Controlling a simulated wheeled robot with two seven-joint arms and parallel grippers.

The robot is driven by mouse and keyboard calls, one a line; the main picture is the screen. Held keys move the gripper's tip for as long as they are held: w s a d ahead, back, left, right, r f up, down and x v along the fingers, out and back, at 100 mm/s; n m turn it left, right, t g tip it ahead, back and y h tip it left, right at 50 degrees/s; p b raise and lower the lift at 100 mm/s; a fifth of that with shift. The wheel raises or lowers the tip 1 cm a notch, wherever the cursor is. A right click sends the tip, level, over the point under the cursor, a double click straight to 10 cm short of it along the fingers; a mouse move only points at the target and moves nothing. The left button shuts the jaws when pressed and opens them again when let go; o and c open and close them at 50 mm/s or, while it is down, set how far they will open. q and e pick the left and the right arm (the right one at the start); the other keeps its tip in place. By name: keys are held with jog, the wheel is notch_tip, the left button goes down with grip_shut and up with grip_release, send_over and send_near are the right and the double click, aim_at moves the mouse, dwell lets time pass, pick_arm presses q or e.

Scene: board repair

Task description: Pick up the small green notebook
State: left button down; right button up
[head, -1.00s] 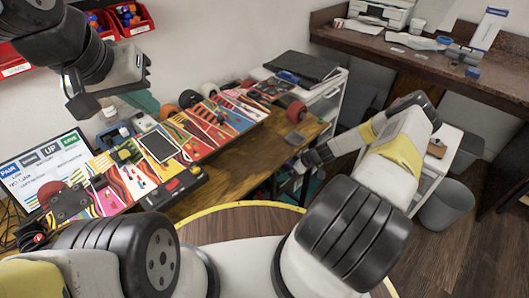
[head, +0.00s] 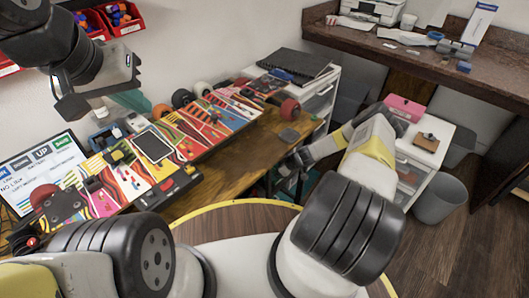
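No small green notebook shows clearly in the head view. A teal-green flat thing (head: 133,99) lies on the workbench, partly hidden behind my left gripper; I cannot tell whether it is the notebook. My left gripper (head: 103,88) is above the back left of the bench, with its dark fingers apart and nothing seen between them. My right gripper (head: 285,172) is low beside the bench's right edge; its fingers are small and dark, and I cannot tell whether they are open.
The wooden workbench (head: 238,163) holds a colourful board with parts, wheels and a monitor (head: 42,165). A black notebook (head: 298,64) lies on a white cabinet behind. At right are a pink box (head: 405,108) on a drawer unit, a grey bin (head: 440,198) and a dark counter (head: 400,62).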

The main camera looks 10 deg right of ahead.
jog(key=c, duration=0.9)
jog(key=shift+r, duration=0.1)
jog(key=shift+c, duration=0.3)
